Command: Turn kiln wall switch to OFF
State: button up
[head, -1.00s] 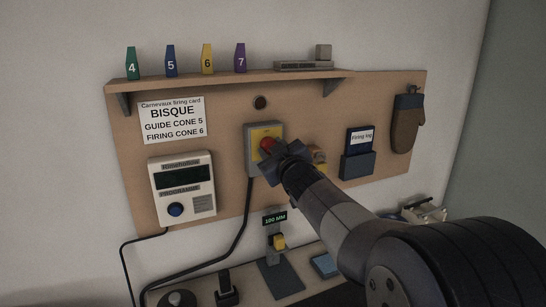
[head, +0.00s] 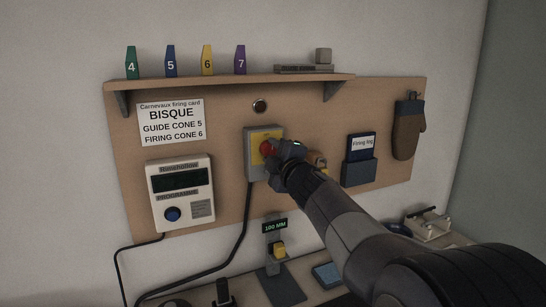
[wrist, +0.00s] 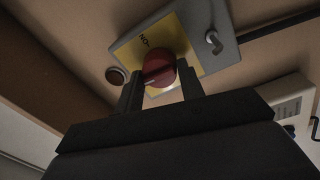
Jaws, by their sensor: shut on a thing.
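The kiln wall switch is a grey box with a yellow plate (head: 262,137) and a red rotary knob (head: 267,147) on the pegboard. My gripper (head: 272,148) is at the knob and covers part of it and the plate's right side. In the wrist view, the fingers (wrist: 160,84) stand on either side of the red knob (wrist: 160,66), shut on it. A pale pointer line shows on the knob's lower left.
A round lamp (head: 260,106) sits above the switch, below a shelf (head: 230,86) with numbered cones. A controller (head: 181,193) is at left. A firing log holder (head: 360,172) and mitt (head: 407,140) are at right. A cable hangs below the switch.

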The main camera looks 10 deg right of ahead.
jog(key=shift+f+n, duration=0.15)
jog(key=shift+n, duration=0.35)
jog(key=o, duration=1)
jog(key=v, duration=1)
jog(key=shift+s+d, duration=0.1)
jog(key=shift+s, duration=0.3)
